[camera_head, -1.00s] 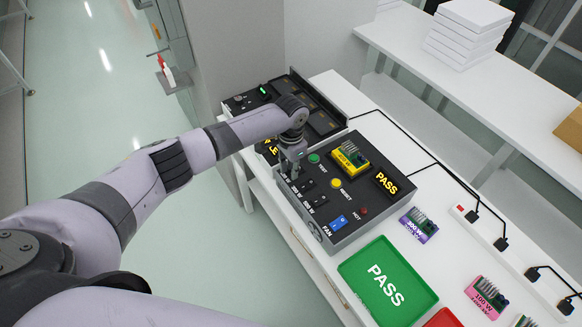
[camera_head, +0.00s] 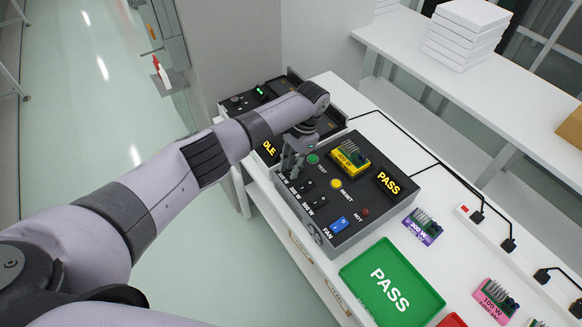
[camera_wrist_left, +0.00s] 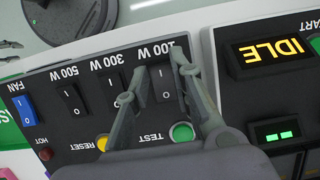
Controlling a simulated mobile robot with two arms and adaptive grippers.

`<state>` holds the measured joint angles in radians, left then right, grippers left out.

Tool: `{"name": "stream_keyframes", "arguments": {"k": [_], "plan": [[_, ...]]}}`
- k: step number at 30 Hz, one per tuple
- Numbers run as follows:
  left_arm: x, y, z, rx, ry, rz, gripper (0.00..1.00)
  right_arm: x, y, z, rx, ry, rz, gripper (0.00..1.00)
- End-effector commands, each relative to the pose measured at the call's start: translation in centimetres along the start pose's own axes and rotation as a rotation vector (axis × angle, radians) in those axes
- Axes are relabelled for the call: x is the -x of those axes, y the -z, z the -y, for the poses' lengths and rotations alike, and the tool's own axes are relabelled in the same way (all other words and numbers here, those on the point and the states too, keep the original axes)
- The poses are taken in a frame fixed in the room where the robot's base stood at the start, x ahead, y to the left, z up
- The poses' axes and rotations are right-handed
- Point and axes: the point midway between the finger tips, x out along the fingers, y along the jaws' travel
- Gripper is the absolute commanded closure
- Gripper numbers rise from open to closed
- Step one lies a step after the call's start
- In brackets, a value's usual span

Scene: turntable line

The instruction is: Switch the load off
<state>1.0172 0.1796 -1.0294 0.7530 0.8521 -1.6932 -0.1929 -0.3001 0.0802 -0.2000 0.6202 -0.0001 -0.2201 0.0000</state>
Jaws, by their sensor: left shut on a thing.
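The dark load panel (camera_head: 340,225) stands on the white bench, with black rocker switches labelled 100 W, 300 W and 500 W along its front edge. My left gripper (camera_head: 290,168) points down at the 100 W end of this row. In the left wrist view its fingers (camera_wrist_left: 160,66) stand either side of the 100 W switch (camera_wrist_left: 163,86) and are shut on it. The 300 W switch (camera_wrist_left: 116,92) and 500 W switch (camera_wrist_left: 72,98) are free. The blue fan switch (camera_wrist_left: 28,108) sits beyond them. My right gripper is not in view.
A yellow module (camera_head: 349,160) sits on the panel beside a lit PASS display (camera_head: 388,182). Green TEST (camera_wrist_left: 182,132) and yellow RESET buttons lie close to the fingers. An IDLE display (camera_wrist_left: 271,55) is on the neighbouring unit. A green tray (camera_head: 365,262) stands in front.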

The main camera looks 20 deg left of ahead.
Motion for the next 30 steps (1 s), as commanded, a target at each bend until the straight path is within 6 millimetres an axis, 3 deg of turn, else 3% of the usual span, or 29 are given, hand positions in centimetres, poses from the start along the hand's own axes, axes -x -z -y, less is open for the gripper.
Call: {"name": "stream_keyframes", "arguments": {"k": [1,2,10,22,30], "plan": [[0.1,0.0,0.1,0.000,0.001,0.000,1.00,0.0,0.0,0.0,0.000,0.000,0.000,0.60],[0.1,0.0,0.1,0.000,0.001,0.000,0.77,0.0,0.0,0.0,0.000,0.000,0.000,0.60],[0.0,0.0,0.0,0.000,0.000,0.000,0.58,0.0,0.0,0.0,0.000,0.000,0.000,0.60],[0.7,0.0,0.0,0.000,0.000,-0.002,0.58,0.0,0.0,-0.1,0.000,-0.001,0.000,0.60],[5.9,0.1,0.0,0.000,0.001,-0.006,0.58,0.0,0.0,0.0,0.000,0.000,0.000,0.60]]}}
